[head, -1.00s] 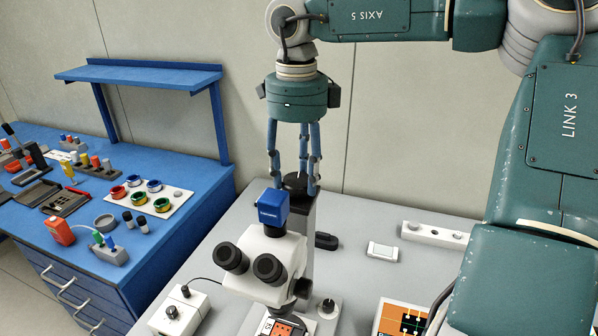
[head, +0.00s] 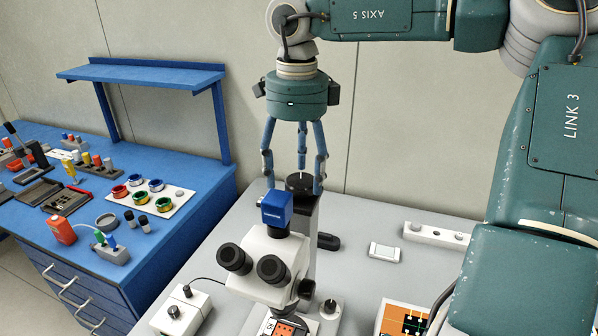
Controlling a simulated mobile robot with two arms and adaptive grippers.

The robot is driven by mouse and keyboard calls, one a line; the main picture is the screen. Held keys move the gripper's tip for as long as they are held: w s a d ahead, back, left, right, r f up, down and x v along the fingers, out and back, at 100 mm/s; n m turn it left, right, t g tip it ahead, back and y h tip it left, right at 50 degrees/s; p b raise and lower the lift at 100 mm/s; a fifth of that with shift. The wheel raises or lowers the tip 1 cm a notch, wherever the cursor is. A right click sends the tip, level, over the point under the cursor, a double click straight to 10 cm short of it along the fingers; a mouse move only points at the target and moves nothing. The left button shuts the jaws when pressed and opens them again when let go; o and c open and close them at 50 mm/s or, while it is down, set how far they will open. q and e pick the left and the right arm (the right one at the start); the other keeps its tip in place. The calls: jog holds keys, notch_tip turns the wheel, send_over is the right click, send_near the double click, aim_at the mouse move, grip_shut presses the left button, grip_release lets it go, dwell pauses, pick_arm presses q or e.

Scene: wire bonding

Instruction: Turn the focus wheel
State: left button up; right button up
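The microscope (head: 266,262) stands on the grey table, with a white body, two black eyepieces and a blue camera block on top. A black round wheel (head: 299,182), seemingly the focus wheel, caps the dark column behind it. My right gripper (head: 295,186) points straight down over this wheel. Its three blue fingers are spread around the wheel, one to the left, one behind and one at the right. The left finger stands clear of the wheel. The right finger is close to its edge; I cannot tell if it touches. My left gripper is out of view.
A white control box (head: 181,311) with a cable stands left of the microscope. A small white case (head: 385,251) and a long white block (head: 436,235) lie to the right. An orange board (head: 405,318) is at the front. A blue workbench (head: 185,222) with small tools stands at left.

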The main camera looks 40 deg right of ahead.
aim_at(296, 180)
notch_tip(296, 180, up, 12)
dwell(0.6)
jog(key=shift+a+f, duration=0.1)
jog(key=shift+f, duration=0.05)
dwell(0.4)
